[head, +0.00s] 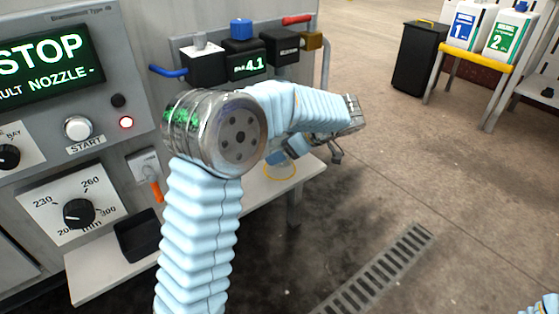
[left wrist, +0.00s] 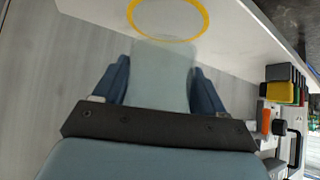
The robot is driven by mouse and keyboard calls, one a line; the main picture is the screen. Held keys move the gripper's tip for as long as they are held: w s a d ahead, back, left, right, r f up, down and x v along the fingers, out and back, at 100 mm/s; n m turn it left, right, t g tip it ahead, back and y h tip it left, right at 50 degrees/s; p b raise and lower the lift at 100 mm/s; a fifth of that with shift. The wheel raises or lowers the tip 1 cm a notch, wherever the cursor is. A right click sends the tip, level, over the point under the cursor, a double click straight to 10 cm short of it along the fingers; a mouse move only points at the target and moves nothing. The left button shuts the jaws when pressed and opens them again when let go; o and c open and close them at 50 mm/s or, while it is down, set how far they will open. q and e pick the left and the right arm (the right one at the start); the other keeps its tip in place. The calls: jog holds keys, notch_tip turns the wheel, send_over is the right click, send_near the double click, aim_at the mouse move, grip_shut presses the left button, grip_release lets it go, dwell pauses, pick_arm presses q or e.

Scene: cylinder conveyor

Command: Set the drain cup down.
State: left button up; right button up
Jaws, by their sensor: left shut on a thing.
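My left gripper (left wrist: 158,88) is shut on the drain cup (left wrist: 165,65), a pale, see-through cup between its two dark blue fingers in the left wrist view. The far end of the cup overlaps the near part of a yellow ring (left wrist: 207,17) marked on a white shelf (left wrist: 245,42). I cannot tell whether the cup touches the shelf. In the head view the ring (head: 281,178) shows on the shelf (head: 258,192), below my left wrist. My left arm hides most of the gripper and the cup there. My right gripper is out of view.
A grey machine panel with a STOP screen (head: 40,58) stands at the left. A black tray (head: 138,236) sits on the white ledge. Black boxes (head: 203,66) with a blue lever (head: 168,71) are behind my arm. Open floor lies right of the shelf.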

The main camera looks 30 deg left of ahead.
pick_arm(q)
jog(key=shift+a, duration=0.45)
notch_tip(320, 180, down, 4)
jog(key=shift+r+b, duration=0.2)
jog(key=shift+b, duration=0.25)
jog(key=o, duration=1.1)
jog(key=shift+o, duration=0.2)
jog(key=shift+r, duration=0.1)
jog(key=p+v, duration=0.2)
jog(key=v, duration=1)
